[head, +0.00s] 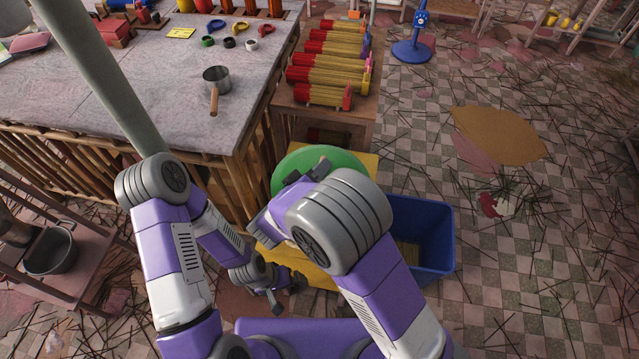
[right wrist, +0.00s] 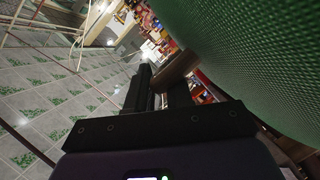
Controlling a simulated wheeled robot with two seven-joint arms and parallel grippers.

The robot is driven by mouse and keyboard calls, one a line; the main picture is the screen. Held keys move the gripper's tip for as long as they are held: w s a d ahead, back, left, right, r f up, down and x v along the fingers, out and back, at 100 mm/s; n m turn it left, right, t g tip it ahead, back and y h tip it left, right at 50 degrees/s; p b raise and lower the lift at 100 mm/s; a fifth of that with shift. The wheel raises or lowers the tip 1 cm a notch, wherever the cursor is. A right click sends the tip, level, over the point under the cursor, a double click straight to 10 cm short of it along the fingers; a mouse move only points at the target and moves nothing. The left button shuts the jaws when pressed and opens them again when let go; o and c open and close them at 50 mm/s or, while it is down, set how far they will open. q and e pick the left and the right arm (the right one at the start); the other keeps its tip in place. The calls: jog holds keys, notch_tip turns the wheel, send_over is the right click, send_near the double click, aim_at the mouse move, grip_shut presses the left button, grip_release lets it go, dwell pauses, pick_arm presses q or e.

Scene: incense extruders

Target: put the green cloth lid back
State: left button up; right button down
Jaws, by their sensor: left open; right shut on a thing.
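The green cloth lid (head: 345,160) is a round green disc above a yellow surface at the table's right end. My right gripper (head: 307,175) is shut on it, and my right arm covers much of the lid. In the right wrist view, the textured green cloth (right wrist: 250,50) fills the upper right, beside a dark brown knob-like part (right wrist: 178,68) at my right fingers (right wrist: 160,95). My left gripper (head: 276,292) is open and low, near the front of the yellow surface. What lies under the lid is hidden.
The yellow surface (head: 312,272) is partly covered by my arms. A blue bin (head: 440,236) stands to its right. The grey-topped table (head: 130,105) bears a pan (head: 216,78). A wooden stand (head: 365,130) holds incense bundles. Sticks litter the tiled floor.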

notch_tip(320, 180, down, 5)
jog(key=shift+w+r+b, duration=0.1)
jog(key=shift+r+b, duration=0.1)
jog(key=shift+b, duration=0.65)
jog(key=shift+r, duration=0.1)
jog(key=c, duration=1)
grip_release()
jog(key=shift+a, duration=0.1)
jog(key=p+v, duration=0.2)
jog(key=v, duration=0.4)
jog(key=shift+s+r, duration=0.15)
jog(key=shift+s, duration=0.1)
jog(key=shift+s+a, duration=0.3)
jog(key=shift+s, duration=0.15)
